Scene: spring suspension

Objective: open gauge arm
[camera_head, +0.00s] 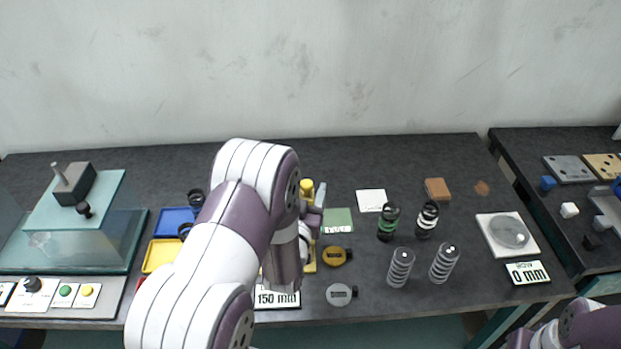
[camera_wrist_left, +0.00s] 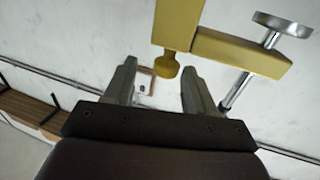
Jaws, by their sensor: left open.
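The yellow gauge (camera_head: 307,186) stands on the table, mostly hidden behind my left arm in the head view. In the left wrist view its yellow post and arm (camera_wrist_left: 240,52) cross the top, with a small rounded yellow knob (camera_wrist_left: 167,68) hanging below. A silver rod with a round disc (camera_wrist_left: 283,25) passes by the arm's right end. My left gripper (camera_wrist_left: 160,75) is open, its fingers on either side of the knob with gaps visible; I cannot tell the depth between them. In the head view the left gripper (camera_head: 311,215) is partly hidden by its own arm. My right gripper is out of view.
A "150 mm" display (camera_head: 277,298) stands at the front edge. Springs (camera_head: 400,267), dark dampers (camera_head: 388,222), an orange disc (camera_head: 334,256) and a grey disc (camera_head: 339,294) stand to the right. Blue (camera_head: 174,221) and yellow (camera_head: 161,254) trays lie left. A round plate (camera_head: 509,232) lies far right.

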